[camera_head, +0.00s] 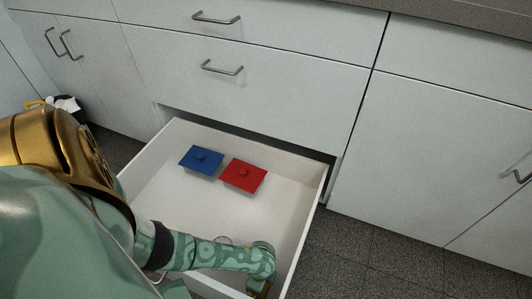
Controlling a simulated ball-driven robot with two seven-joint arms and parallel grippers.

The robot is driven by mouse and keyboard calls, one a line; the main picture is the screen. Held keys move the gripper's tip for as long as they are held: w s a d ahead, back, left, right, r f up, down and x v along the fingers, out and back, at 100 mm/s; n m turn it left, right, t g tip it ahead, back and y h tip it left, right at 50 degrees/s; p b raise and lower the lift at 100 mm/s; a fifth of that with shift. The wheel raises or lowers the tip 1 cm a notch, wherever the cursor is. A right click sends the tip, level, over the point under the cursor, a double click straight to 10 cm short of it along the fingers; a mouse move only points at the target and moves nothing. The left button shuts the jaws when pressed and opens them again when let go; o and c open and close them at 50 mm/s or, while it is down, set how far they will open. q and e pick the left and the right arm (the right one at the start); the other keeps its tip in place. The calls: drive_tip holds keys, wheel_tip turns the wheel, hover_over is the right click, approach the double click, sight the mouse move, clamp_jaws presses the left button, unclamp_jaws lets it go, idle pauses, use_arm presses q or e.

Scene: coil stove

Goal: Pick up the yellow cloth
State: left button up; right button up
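No yellow cloth can be made out clearly. A small yellow thing (36,103) shows at the far left beside a white and black shape, partly cut off by my shoulder; I cannot tell what it is. My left arm reaches in from the left over the front of the open drawer. Its wrist end is low in the picture, and only a bit of the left gripper (260,289) shows at the bottom edge. Its fingers are hidden, so open or shut is unclear. My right gripper is out of view.
White cabinets with metal handles (222,68) stand behind. Dark tiled floor (385,255) is clear at right.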

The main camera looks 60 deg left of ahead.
use_arm(q)
drive_tip(key=shift+f, duration=0.4)
drive_tip(key=c, duration=0.7)
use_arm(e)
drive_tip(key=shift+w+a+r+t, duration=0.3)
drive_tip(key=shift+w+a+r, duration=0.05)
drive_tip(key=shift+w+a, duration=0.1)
use_arm(q)
drive_tip(key=shift+r, duration=0.2)
drive_tip(key=shift+w+r, duration=0.1)
drive_tip(key=shift+r, duration=0.15)
wheel_tip(320, 180, up, 7)
drive_tip(key=p, duration=0.6)
drive_tip(key=shift+w+r, duration=0.15)
drive_tip(key=shift+r, duration=0.05)
drive_tip(key=shift+s+r+p, duration=0.25)
drive_tip(key=shift+r+p, duration=0.65)
drive_tip(key=shift+p, duration=0.1)
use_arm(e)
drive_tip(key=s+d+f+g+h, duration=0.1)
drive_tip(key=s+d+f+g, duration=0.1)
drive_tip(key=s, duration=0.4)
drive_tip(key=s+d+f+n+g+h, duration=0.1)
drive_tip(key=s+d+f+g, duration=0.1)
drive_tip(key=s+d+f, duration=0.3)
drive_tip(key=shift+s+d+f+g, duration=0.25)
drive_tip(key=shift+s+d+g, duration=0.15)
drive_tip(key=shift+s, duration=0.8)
